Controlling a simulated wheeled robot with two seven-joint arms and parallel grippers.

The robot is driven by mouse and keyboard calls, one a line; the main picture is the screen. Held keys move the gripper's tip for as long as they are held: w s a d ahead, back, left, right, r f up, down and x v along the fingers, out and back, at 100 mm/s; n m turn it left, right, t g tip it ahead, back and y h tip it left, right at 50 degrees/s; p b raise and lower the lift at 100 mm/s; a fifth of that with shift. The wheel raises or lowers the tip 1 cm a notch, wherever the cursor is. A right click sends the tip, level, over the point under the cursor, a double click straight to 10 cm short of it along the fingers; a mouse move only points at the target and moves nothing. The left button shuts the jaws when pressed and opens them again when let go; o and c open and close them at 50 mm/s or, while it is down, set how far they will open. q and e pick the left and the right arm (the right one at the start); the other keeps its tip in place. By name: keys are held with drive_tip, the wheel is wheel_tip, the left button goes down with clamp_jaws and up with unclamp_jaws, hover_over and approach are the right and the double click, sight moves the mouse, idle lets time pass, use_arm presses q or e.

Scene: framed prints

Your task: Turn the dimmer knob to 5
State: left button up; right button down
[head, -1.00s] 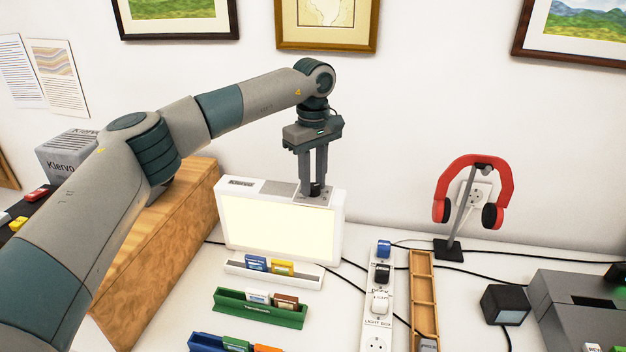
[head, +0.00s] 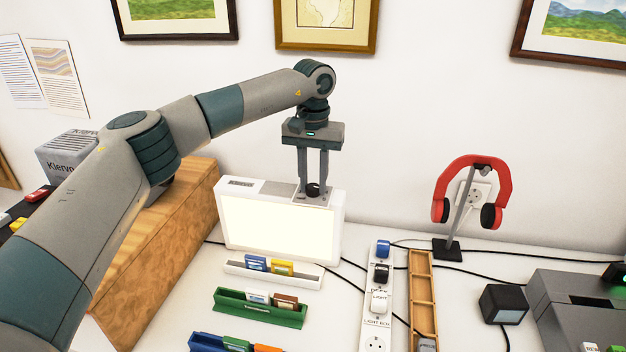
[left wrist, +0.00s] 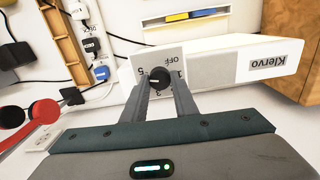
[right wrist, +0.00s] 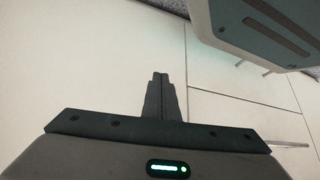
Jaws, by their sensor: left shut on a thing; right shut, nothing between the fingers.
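The black dimmer knob (head: 313,188) sits on top of the white light box (head: 336,222), near its right end. My left gripper (head: 313,184) points straight down and is shut on the knob. In the left wrist view the knob (left wrist: 159,84) lies between the fingertips, on a pale dial plate (left wrist: 172,58) where OFF, 1 and 5 can be read. The other marks are partly hidden by the fingers, and I cannot read the knob's pointer surely. The box's front panel is lit. My right gripper (right wrist: 160,78) shows only in the right wrist view, shut and empty.
A wooden box (head: 165,240) stands left of the light box. Card racks, including a green one (head: 262,311), lie in front. A power strip (head: 371,320), wooden tray (head: 423,300) and red headphones (head: 443,190) on a stand are to the right. Framed prints hang above.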

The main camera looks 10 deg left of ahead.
use_arm(q)
drive_tip(key=shift+w+r+m, duration=0.1)
drive_tip(key=shift+r+m, duration=0.1)
drive_tip(key=shift+m, duration=0.9)
drive_tip(key=o, duration=1.1)
drive_tip(key=shift+c, duration=0.2)
drive_tip(key=shift+f, duration=0.1)
